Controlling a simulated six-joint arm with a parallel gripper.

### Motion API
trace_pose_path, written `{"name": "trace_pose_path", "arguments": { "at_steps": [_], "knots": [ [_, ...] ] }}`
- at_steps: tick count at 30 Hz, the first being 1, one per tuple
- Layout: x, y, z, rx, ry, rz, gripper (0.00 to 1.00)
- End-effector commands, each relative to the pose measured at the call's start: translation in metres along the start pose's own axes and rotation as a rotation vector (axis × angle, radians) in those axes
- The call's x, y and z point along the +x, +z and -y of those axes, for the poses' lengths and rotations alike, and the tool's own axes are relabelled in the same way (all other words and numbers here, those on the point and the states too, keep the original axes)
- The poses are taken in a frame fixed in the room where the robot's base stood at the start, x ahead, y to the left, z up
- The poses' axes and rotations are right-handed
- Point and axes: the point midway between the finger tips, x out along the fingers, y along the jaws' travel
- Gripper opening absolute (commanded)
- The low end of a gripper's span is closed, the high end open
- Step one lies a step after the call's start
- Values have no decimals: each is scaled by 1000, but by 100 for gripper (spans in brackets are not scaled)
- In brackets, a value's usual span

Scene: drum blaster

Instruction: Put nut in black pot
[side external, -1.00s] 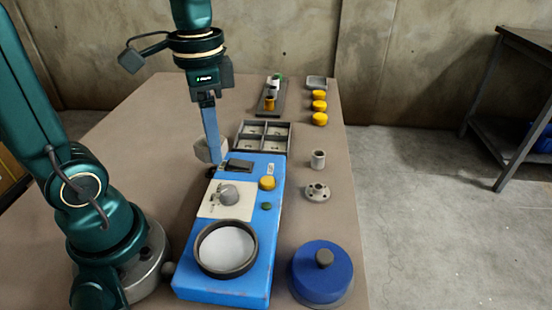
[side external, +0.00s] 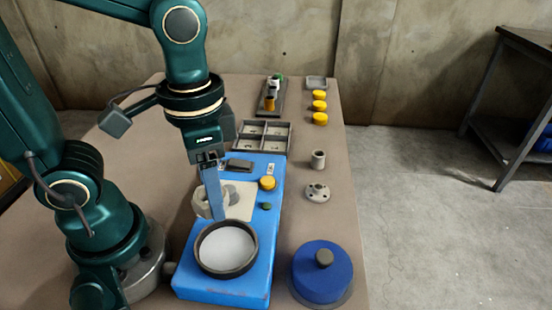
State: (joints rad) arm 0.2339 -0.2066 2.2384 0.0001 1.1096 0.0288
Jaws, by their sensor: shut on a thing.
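The black pot (side external: 201,257) is a round dark-rimmed bowl with a whitish inside, set on the front end of the blue machine (side external: 262,285). My gripper (side external: 215,212) points down just behind the pot's far rim. It is shut on a light grey nut (side external: 200,206), which shows at the left of the blue-grey fingers. The fingers hide part of the nut. The nut is over the machine near the white plate, apart from the pot in the picture; its exact height I cannot tell.
A yellow button (side external: 267,183) and a green button (side external: 266,206) are on the machine. A blue lid (side external: 318,275), a grey flange (side external: 317,192) and a grey cylinder (side external: 318,159) stand to the right. A divided tray (side external: 289,137) and several yellow caps (side external: 319,106) are farther back.

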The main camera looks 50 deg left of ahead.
Motion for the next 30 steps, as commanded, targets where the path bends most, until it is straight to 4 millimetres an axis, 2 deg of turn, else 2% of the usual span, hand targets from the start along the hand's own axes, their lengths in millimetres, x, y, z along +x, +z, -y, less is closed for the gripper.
{"name": "trace_pose_path", "arguments": {
  "at_steps": [3, 9, 13, 21, 30],
  "knots": [
    [10, -1, -17, 10, 0, 5, 0],
    [20, -4, -33, 2, 0, 2, 0],
    [26, -4, -35, -1, 0, 3, 0],
    [58, -4, -34, -2, 0, 4, 0],
    [61, -5, -34, -1, 1, -1, 0]
  ]
}}
